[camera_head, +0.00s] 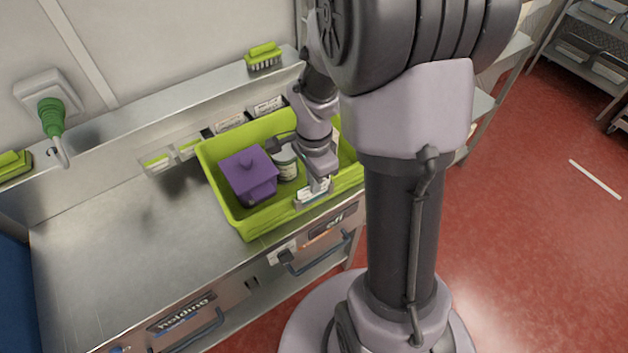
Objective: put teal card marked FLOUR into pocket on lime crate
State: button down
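The lime crate (245,227) stands on the steel counter, a purple lidded container and a jar inside it. A pocket (301,204) sits on its front wall, and a small pale card (313,191) shows at it. I cannot read the card or make out a teal colour, nor tell how deep it sits in the pocket. My gripper (318,180) is over the crate's front rim, right at the card. Its fingers are too small and covered to show whether they are open or shut on the card.
The purple container (248,175) and the jar (286,164) stand close to my wrist. Several small cards in holders (230,123) line the back ledge. A green brush (263,56) lies on the shelf above. The left of the counter (100,240) is clear.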

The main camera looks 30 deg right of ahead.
jog(key=shift+f, duration=0.25)
dwell(0.3)
jog(key=c, duration=1.1)
grip_release()
jog(key=shift+r, duration=0.15)
jog(key=shift+r+p, duration=2.45)
jog(key=shift+r, duration=1.05)
jog(key=shift+f, duration=0.1)
